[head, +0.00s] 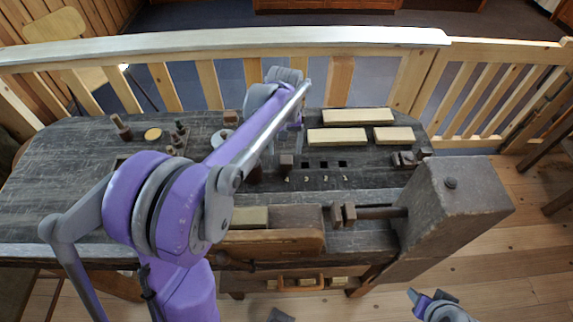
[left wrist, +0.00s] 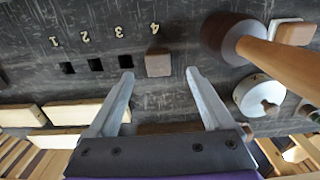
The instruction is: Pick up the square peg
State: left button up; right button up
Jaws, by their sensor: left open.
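The square peg (left wrist: 158,62) is a brown block with a square top. It stands at the number 4 end of a row of square holes in the dark bench top. In the head view the peg (head: 286,163) shows just right of my left forearm. My left gripper (left wrist: 159,77) is open and empty. In the left wrist view the peg lies between the lines of its two fingers, just beyond the tips, with clear space on both sides. In the head view my arm hides most of this gripper.
Three empty square holes (left wrist: 96,64) run beside the peg. Pale boards (head: 357,115) lie behind them. A dark round piece with a wooden shaft (left wrist: 270,50) and a white disc (left wrist: 259,95) stand close by. A wooden vise (head: 450,200) is at the bench's right end.

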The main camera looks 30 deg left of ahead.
aim_at(286, 159)
pick_arm(q)
jog(key=f, duration=0.7)
jog(key=shift+w, duration=0.3)
grip_shut()
